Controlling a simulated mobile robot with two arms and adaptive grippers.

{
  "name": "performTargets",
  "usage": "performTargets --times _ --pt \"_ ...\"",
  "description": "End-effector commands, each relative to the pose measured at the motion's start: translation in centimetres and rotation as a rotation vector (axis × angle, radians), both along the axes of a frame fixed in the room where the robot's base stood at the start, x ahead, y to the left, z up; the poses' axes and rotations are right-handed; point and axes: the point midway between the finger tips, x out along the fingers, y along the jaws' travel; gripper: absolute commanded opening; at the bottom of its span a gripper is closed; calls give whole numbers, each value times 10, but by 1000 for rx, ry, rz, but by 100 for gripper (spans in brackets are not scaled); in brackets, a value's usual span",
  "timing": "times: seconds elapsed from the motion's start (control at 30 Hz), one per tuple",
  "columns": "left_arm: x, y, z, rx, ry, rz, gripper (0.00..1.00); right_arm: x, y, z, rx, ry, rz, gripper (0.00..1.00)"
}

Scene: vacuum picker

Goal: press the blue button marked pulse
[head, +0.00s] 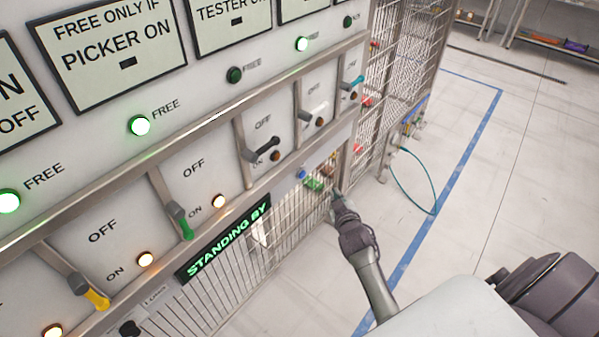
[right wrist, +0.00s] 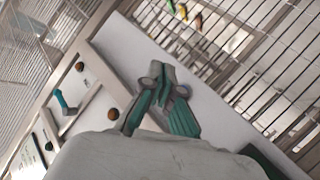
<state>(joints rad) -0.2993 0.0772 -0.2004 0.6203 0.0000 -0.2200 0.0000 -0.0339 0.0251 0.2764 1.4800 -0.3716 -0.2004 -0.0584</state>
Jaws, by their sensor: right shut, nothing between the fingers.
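A small blue button (head: 301,174) sits on the lower panel strip, right of the green "STANDING BY" display (head: 228,240), in the head view. No "pulse" marking can be read at this size. In the right wrist view a bluish spot, probably the same button (right wrist: 186,90), shows just right of the fingertips and is partly hidden by them. My right gripper (head: 337,194) is shut and empty, in front of the panel and to the right of the button in the head view. Its closed fingers (right wrist: 165,76) point at the panel in the right wrist view. I cannot tell contact. My left gripper is not in view.
Above the button are switch levers with ON/OFF marks, including a black lever (head: 262,149) and a green one (head: 180,220). Wire mesh (head: 210,300) lies below the panel, with coloured items behind it. The floor to the right is open.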

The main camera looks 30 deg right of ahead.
Motion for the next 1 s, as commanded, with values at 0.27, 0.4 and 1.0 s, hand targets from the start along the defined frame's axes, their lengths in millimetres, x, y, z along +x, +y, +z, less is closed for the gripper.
performTargets --times 0.27,0.4,1.0 --pt "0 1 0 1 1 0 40 0 0 0 0 -1 0 0" --pt "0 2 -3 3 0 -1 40 4 2 0 1 -2 1 0" --pt "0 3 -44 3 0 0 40 71 29 -3 2 -2 0 0"
